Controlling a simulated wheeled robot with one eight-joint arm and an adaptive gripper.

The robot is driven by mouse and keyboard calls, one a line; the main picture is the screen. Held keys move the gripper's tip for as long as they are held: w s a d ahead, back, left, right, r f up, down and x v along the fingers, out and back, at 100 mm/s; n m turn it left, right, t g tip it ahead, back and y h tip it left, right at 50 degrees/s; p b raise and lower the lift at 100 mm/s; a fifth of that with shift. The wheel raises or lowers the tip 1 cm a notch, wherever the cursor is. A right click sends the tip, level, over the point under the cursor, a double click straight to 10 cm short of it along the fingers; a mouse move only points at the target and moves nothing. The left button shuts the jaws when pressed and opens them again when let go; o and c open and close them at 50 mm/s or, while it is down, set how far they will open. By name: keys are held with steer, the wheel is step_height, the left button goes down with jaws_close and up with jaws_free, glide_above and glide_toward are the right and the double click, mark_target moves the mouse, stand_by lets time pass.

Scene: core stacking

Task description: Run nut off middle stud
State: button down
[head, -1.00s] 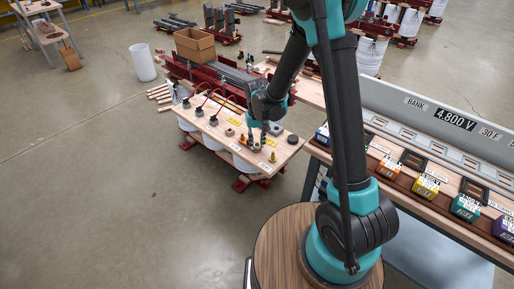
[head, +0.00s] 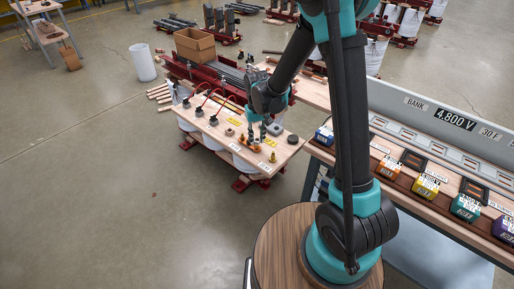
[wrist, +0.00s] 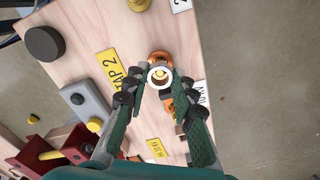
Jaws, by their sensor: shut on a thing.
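A pale ring-shaped nut (wrist: 152,77) sits between my fingertips in the wrist view, with a brass stud end (wrist: 161,74) showing through its hole. My gripper (wrist: 161,88) is shut on the nut, one finger on each side. A copper-coloured link (wrist: 159,56) shows beyond and below the nut, on the wooden board (wrist: 215,35). In the head view my gripper (head: 257,138) is over the board, and the copper link (head: 241,143) shows beside it. The nut is too small to make out there. I cannot tell whether the nut is still on the thread.
A yellow TAP 2 label (wrist: 117,72), a dark round disc (wrist: 44,43) and a grey block (wrist: 84,104) lie near. Another brass stud (head: 272,157) stands at the board's near end. Red leads (head: 205,100) rise at the left. A battery bench (head: 420,190) stands right.

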steer(key=shift+r, duration=1.6)
steer(key=shift+d, duration=0.1)
